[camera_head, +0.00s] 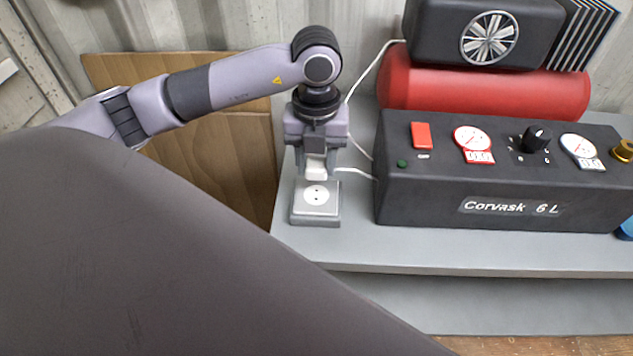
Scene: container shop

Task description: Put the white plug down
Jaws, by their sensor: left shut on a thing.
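The white plug (316,172) is a small white block between the fingers of my left gripper (316,165), which points down and is shut on it. Gripper and plug are directly above and behind a grey socket box (315,198) with a white round socket face, at the left end of the grey bench. I cannot tell whether the plug touches the box. A white cord (355,172) runs right from near the plug to the black compressor box. My right gripper is not in view.
The black control box (500,170) labelled "Corvask 6 L", with dials, a knob and a red switch, stands right of the socket. A red tank (485,95) and a black motor (440,30) are behind it. The grey bench (400,245) has a clear front strip.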

